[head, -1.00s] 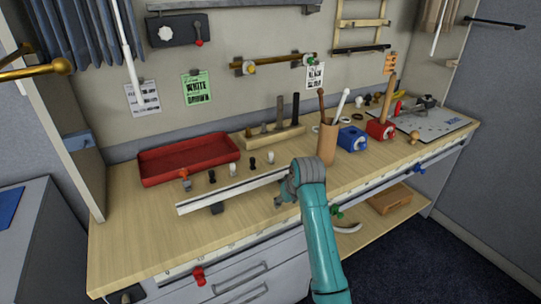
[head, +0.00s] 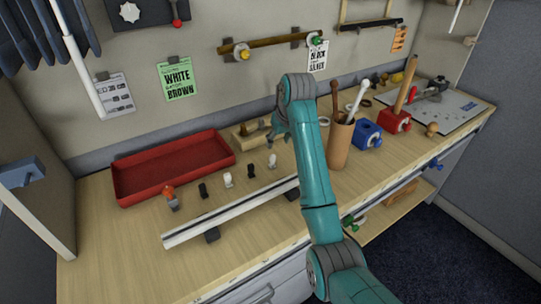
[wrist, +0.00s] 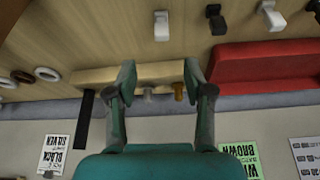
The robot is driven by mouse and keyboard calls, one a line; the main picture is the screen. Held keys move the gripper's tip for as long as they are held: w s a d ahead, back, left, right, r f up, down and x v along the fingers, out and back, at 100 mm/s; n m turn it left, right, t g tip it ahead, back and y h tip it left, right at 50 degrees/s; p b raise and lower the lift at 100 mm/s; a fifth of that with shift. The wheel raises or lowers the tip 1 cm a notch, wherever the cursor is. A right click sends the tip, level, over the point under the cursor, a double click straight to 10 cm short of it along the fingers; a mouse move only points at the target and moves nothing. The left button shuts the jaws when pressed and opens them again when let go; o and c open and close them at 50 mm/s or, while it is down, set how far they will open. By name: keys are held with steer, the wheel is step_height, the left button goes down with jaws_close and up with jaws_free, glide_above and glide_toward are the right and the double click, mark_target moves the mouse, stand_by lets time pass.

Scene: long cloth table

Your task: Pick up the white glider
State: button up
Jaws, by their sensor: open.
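Two white gliders stand in a row of small pieces on the table in front of the red tray: one white glider (head: 227,180) and another white glider (head: 272,161) at the right end. In the wrist view they are the white glider (wrist: 271,16) and the nearer white glider (wrist: 161,26). Black gliders (head: 203,191) (head: 251,171) stand between and beside them. My gripper (wrist: 160,72) is open and empty, above the wooden peg block (wrist: 90,77). Both white gliders are apart from the fingers. In the head view my gripper (head: 271,128) is small and partly hidden by my arm.
A white rail (head: 230,212) lies in front of the gliders. The red tray (head: 118,192) is behind them on the left. A brown cup (head: 338,148) with sticks and a blue block (head: 367,133) stand to the right. The front left tabletop is clear.

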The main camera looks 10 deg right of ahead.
mark_target(272, 156)
steer(key=x, duration=1)
steer(key=shift+f, duration=0.2)
steer(key=c, duration=0.9)
